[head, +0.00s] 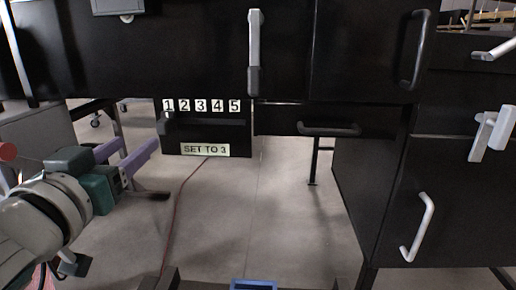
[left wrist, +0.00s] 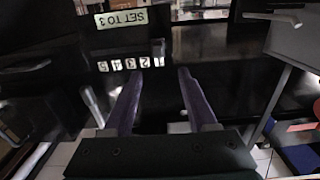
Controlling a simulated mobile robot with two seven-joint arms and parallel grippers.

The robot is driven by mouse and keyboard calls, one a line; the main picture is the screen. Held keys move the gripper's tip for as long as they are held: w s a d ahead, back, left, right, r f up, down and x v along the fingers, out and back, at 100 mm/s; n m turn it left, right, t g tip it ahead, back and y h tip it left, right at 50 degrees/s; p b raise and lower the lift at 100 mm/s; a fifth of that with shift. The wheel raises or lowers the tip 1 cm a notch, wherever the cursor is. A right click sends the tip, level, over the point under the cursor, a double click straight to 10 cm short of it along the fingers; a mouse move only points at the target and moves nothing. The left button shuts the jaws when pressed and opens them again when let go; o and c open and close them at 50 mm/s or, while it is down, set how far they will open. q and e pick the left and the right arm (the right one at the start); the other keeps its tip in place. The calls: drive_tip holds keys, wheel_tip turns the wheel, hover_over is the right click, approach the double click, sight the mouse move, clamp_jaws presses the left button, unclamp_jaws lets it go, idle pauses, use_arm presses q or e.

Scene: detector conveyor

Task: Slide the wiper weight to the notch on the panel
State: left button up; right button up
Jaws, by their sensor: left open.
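A black panel (head: 172,143) hangs below the cabinet, with number plates 1 to 5 (head: 202,106) along its top and a label "SET TO 3" (head: 205,150) at its bottom. A dark horizontal slot or bar runs under the numbers. A small greyish piece (head: 166,117) below the 1 may be the wiper weight; its shape is too small to tell. My left gripper (head: 138,146) is open and empty, its purple fingers left of the panel. In the left wrist view the label (left wrist: 121,18) appears upside down beyond the parted fingers (left wrist: 158,78). My right gripper is not in view.
Black cabinets and drawers with handles fill the top and right, including a dark drawer handle (head: 328,129) right of the panel and a light door handle (head: 417,227). A thin reddish cable (head: 178,205) lies on the grey floor. The floor below the panel is otherwise fairly clear.

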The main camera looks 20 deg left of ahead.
sight(161, 128)
use_arm(q)
drive_tip(key=x, duration=0.3)
drive_tip(key=b+x, duration=0.1)
drive_tip(key=x, duration=0.6)
drive_tip(key=shift+w+d+f, duration=0.15)
drive_tip(key=shift+f, duration=0.15)
drive_tip(key=shift+c, duration=0.4)
clamp_jaws()
idle(0.7)
